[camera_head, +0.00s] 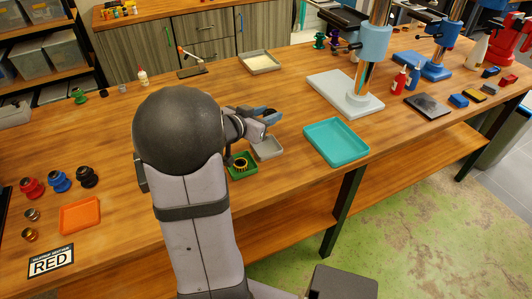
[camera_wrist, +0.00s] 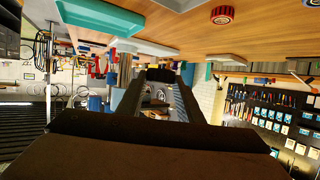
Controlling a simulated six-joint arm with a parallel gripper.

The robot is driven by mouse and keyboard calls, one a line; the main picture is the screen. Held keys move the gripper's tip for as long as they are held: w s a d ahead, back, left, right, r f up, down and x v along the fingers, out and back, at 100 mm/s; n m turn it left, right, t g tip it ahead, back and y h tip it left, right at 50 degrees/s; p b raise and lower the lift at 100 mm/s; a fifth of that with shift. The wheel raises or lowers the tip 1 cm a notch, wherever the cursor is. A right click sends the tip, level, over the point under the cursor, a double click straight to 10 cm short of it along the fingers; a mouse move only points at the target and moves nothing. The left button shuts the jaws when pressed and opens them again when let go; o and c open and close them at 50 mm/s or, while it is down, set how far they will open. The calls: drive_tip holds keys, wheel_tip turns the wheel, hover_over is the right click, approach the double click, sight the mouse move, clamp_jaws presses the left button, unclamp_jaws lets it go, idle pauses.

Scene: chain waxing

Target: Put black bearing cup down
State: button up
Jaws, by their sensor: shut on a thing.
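My gripper (camera_wrist: 168,76) shows in the middle of the wrist view, its dark fingers closed on a small dark thing, the black bearing cup (camera_wrist: 187,71). The cup cannot be made out clearly there. A green tray (camera_head: 248,174) below holds a dark ring-shaped part with a golden rim (camera_head: 240,163).
A teal tray (camera_head: 336,142) lies to the right and an orange tray (camera_head: 80,215) to the left. Red (camera_head: 31,187), blue (camera_head: 60,180) and black (camera_head: 87,176) parts stand behind the orange tray. A grey stand base (camera_head: 345,95) is farther back. Wood between trays is bare.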

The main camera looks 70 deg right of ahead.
sight(263, 153)
drive_tip(key=shift+n+t, duration=0.5)
drive_tip(key=shift+w+a+f+b, duration=0.1)
drive_tip(key=shift+w+f, duration=0.1)
drive_tip(key=shift+f, duration=1.65)
drive_tip(key=shift+w+f+b, duration=0.15)
drive_tip(key=shift+f, duration=1.7)
drive_tip(key=shift+w+a+f+b, duration=0.1)
drive_tip(key=shift+w+f, duration=0.1)
drive_tip(key=shift+f, duration=1.65)
drive_tip(key=shift+f+b, duration=0.3)
drive_tip(key=shift+f, duration=0.05)
drive_tip(key=shift+f, duration=0.2)
drive_tip(key=o, duration=1.1)
drive_tip(key=shift+o, duration=0.2)
drive_tip(key=shift+r, duration=0.1)
